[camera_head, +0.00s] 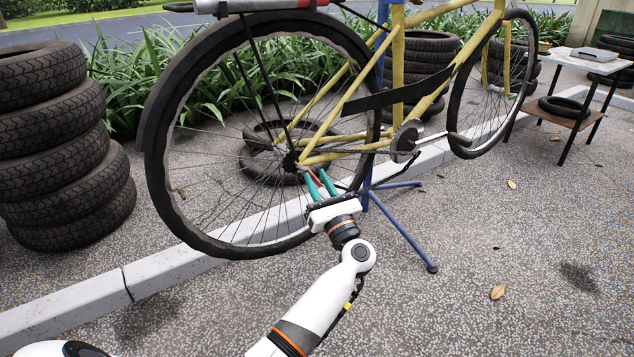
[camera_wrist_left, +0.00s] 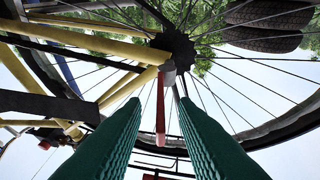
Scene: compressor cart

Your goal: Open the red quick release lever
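The yellow bicycle's rear wheel hub (camera_wrist_left: 172,46) shows at the top middle of the left wrist view. A red quick release lever (camera_wrist_left: 160,108) hangs down from the hub there, with a pale pivot at its upper end. In the head view the lever (camera_head: 314,178) is a small red piece below the hub (camera_head: 290,160). My left gripper (camera_head: 316,180) has green fingers and is at the lever. In the left wrist view its fingers (camera_wrist_left: 159,120) stand apart on either side of the lever, with gaps visible. My right gripper is not in view.
The bicycle (camera_head: 350,148) is held on a blue stand (camera_head: 399,230) whose legs spread near my left arm. Tire stacks (camera_head: 65,150) stand at left and behind. A curb (camera_head: 165,270) runs behind the wheel. A small table (camera_head: 585,62) is at far right.

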